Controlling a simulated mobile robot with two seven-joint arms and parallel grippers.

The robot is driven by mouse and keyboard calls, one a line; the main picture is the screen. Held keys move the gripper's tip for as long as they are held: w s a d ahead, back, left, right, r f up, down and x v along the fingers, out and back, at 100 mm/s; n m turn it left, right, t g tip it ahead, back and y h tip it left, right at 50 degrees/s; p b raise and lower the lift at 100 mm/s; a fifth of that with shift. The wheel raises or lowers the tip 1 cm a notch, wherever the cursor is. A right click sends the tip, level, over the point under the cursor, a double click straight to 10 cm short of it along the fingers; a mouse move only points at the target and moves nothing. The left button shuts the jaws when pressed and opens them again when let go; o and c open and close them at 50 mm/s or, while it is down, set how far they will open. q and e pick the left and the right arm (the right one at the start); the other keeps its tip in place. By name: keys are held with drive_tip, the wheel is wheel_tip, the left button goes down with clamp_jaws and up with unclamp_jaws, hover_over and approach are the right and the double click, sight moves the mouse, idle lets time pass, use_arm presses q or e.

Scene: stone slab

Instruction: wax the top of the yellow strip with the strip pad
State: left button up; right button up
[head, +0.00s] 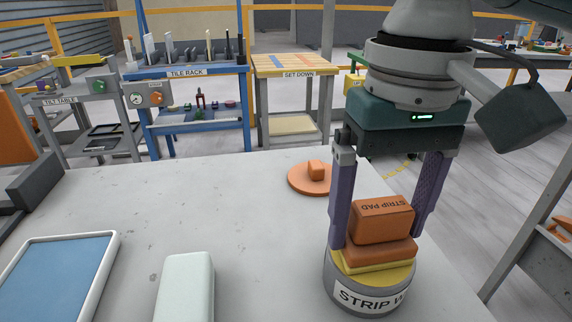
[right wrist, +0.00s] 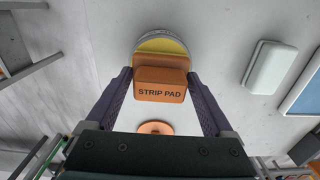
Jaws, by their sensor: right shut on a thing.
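The orange strip pad (head: 382,222), labelled STRIP PAD, is between the fingers of my right gripper (head: 385,235), which is shut on its upper block. It also shows in the right wrist view (right wrist: 160,92). The pad is over a round grey tin (head: 345,292) whose label starts "STRIP W". Yellow shows under the pad's wider base, at the tin's top; the tin's yellow top (right wrist: 163,46) also shows in the right wrist view. Whether pad and tin touch I cannot tell. I cannot make out a separate yellow strip. My left gripper is not in view.
On the slab (head: 240,220) are an orange disc with a knob (head: 303,182), a pale green block (head: 185,290) and a white-rimmed blue panel (head: 60,268). The slab's middle is clear. Behind stand a blue tile rack (head: 187,72) and the SET DOWN table (head: 296,66).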

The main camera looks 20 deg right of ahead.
sight(384, 206)
drive_tip(key=shift+f+p, duration=0.15)
drive_tip(key=shift+p, duration=0.2)
idle(1.2)
wheel_tip(384, 206, up, 4)
drive_tip(key=p, duration=0.5)
drive_tip(key=shift+f, duration=0.2)
wheel_tip(384, 206, up, 4)
drive_tip(key=p, duration=0.5)
drive_tip(key=shift+f, duration=0.2)
